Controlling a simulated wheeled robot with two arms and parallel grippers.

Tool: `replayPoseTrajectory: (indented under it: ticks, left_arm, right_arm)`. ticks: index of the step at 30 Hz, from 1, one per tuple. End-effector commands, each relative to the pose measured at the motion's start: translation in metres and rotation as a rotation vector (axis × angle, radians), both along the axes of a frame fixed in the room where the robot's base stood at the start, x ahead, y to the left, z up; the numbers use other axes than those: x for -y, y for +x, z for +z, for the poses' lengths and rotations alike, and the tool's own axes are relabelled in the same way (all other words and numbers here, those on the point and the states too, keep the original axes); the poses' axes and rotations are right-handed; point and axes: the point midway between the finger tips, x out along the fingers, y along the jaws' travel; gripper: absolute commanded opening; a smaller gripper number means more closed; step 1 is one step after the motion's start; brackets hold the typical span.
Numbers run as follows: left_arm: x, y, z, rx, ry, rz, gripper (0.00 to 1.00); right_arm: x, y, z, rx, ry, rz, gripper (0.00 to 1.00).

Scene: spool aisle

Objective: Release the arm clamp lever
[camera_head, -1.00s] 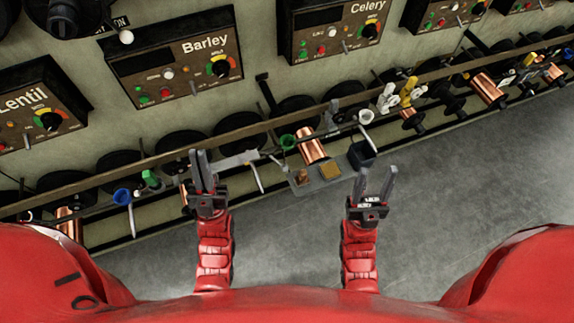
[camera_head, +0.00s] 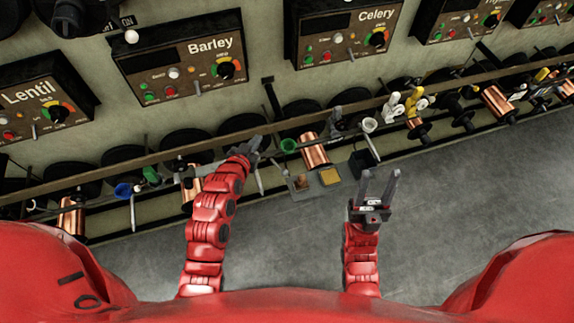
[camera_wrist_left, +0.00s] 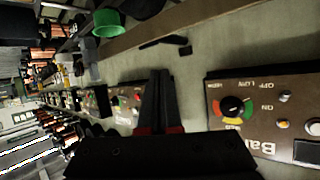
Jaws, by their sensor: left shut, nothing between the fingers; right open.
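I cannot tell for sure which part is the arm clamp lever. A black lever-like bar (camera_head: 271,95) stands on the wall between the Barley and Celery panels, above the long rail; a similar black bar (camera_wrist_left: 163,42) shows in the left wrist view, beyond my fingertips and apart from them. A pale thin handle (camera_head: 371,147) hangs below the rail, right of a copper spool. My left gripper (camera_head: 248,149) is shut and empty, close to the rail left of the green cup; its fingers (camera_wrist_left: 160,78) point at the wall. My right gripper (camera_head: 378,188) is open and empty over the floor.
The Barley panel (camera_head: 180,65) and Celery panel (camera_head: 345,35) sit on the wall above the rail (camera_head: 190,146). A green cup (camera_head: 289,145) and copper spool (camera_head: 313,152) are right of my left gripper. A low grey tray (camera_head: 312,180) lies below. The grey floor (camera_head: 470,230) is clear.

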Motion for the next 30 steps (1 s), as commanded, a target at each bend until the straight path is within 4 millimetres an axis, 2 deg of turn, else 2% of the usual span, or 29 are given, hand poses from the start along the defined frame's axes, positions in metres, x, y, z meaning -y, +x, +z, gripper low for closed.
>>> replayPoseTrajectory:
  ticks: [6, 12, 26, 30]
  left_arm:
    - [0.035, -0.040, -0.038, -0.265, 0.071, -0.186, 0.00]
    - [0.047, -0.065, -0.052, -0.379, 0.109, -0.279, 0.00]
    - [0.050, -0.069, -0.055, -0.398, 0.115, -0.293, 0.00]
    - [0.054, -0.064, -0.063, -0.403, 0.114, -0.293, 0.00]
  right_arm:
    - [0.000, 0.000, 0.001, 0.000, 0.000, 0.000, 0.50]
    - [0.000, 0.000, 0.002, 0.000, 0.000, 0.000, 0.50]
    - [0.000, 0.000, 0.002, 0.000, 0.000, 0.000, 0.50]
    - [0.000, 0.000, 0.005, 0.000, 0.000, 0.000, 0.50]
